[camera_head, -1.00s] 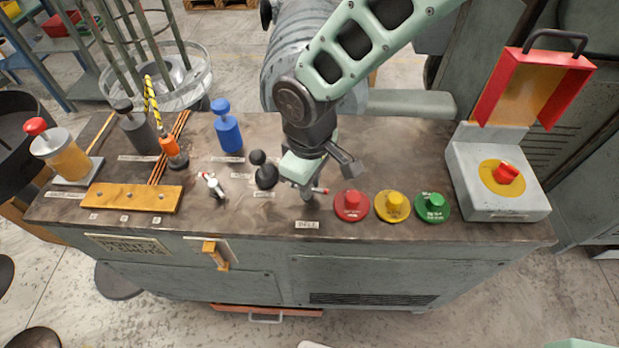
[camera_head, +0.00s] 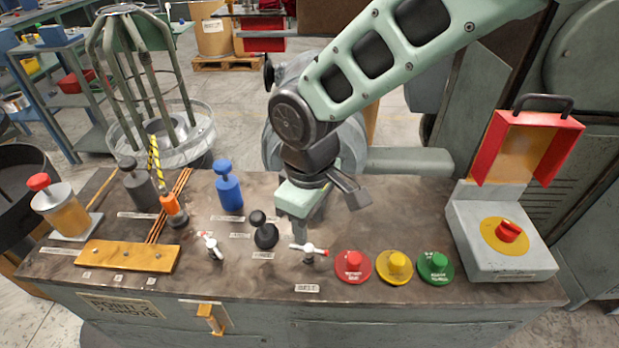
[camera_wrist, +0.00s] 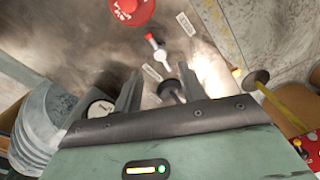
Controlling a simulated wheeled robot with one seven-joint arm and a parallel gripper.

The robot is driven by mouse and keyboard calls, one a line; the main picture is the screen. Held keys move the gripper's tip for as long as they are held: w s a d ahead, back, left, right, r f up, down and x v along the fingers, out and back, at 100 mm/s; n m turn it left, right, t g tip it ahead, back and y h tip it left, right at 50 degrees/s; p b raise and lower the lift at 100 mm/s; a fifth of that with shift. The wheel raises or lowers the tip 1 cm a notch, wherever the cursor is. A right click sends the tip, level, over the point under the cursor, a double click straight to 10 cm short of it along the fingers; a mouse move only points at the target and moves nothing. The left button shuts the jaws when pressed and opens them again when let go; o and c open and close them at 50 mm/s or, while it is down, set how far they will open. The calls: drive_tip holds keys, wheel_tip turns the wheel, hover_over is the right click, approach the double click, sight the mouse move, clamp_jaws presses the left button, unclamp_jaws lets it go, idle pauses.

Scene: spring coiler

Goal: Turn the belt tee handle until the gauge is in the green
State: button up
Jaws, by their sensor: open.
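The belt tee handle (camera_head: 309,250) is a small pale crossbar with red on it, on a dark stem above a label plate (camera_head: 307,288) at the bench's front. In the wrist view a red-tipped pale handle (camera_wrist: 157,46) lies beyond the fingertips. My gripper (camera_head: 327,208) is above and behind the handle in the head view, apart from it. Its fingers are open and empty in the wrist view (camera_wrist: 157,85). A white round dial (camera_wrist: 101,108) is partly hidden by the left finger; its reading cannot be made out.
A second tee handle (camera_head: 210,245) and a black ball lever (camera_head: 264,232) stand to the left. Red (camera_head: 353,267), yellow (camera_head: 395,266) and green (camera_head: 436,267) buttons sit to the right. A grey box with red cover (camera_head: 505,240) stands at far right.

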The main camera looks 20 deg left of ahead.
wheel_tip(320, 180, up, 11)
drive_tip(key=shift+f, duration=0.2)
idle(0.5)
drive_tip(key=s+d+m, duration=0.3)
drive_tip(key=s+d, duration=0.2)
drive_tip(key=d, duration=0.7)
drive_tip(key=s+d+m+p, duration=0.1)
drive_tip(key=s+d+m, duration=0.3)
drive_tip(key=d, duration=0.8)
drive_tip(key=shift+s+d+f+m+y, duration=0.35)
drive_tip(key=shift+s+f, duration=0.1)
drive_tip(key=shift+s, duration=0.8)
drive_tip(key=shift+a, duration=0.1)
